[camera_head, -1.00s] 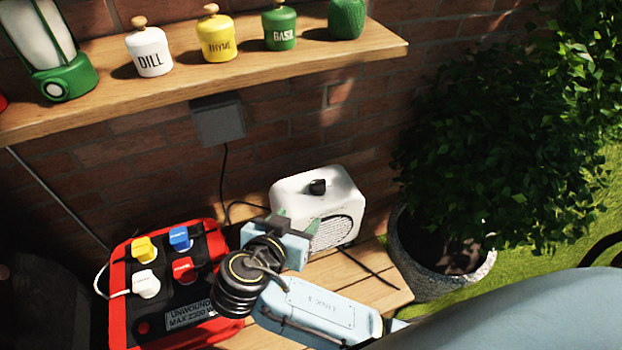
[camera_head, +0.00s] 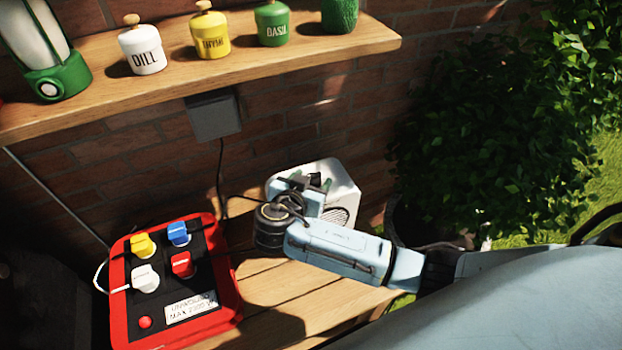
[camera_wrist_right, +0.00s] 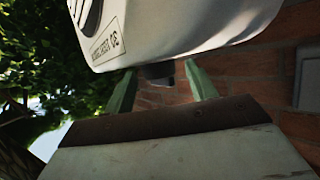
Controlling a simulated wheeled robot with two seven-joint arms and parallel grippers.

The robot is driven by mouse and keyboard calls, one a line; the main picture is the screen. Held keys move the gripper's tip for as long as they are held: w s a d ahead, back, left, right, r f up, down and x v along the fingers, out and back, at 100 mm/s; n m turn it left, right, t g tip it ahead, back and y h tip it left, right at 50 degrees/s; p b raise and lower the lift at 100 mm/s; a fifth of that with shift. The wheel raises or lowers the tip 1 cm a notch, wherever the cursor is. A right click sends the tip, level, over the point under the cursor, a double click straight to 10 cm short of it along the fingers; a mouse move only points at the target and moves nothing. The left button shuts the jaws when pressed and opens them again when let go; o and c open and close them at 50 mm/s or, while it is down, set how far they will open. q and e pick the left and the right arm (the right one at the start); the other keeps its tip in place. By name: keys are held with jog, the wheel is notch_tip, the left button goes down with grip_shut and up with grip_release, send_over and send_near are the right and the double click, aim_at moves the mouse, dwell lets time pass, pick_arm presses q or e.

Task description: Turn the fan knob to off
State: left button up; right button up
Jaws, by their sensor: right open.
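The white fan (camera_head: 346,192) stands on the wooden table by the brick wall, its round grille partly hidden behind my right arm. My right gripper (camera_head: 320,182) is at the top of the fan, its green fingers apart. In the right wrist view the fan's white body (camera_wrist_right: 200,28) fills the upper part. The dark knob (camera_wrist_right: 158,76) shows between the open fingers (camera_wrist_right: 160,78), with a gap on each side; I cannot tell its setting. In the head view the gripper hides the knob. My left gripper is not in view.
A red power reel (camera_head: 228,300) with several coloured plugs stands to the left on the table (camera_head: 275,290). A shelf (camera_head: 300,53) with jars and a green lantern (camera_head: 55,75) runs above. A leafy potted plant (camera_head: 480,140) is at the right. A cable hangs beside the fan.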

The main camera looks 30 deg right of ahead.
jog(key=c, duration=1)
jog(key=shift+d, duration=0.1)
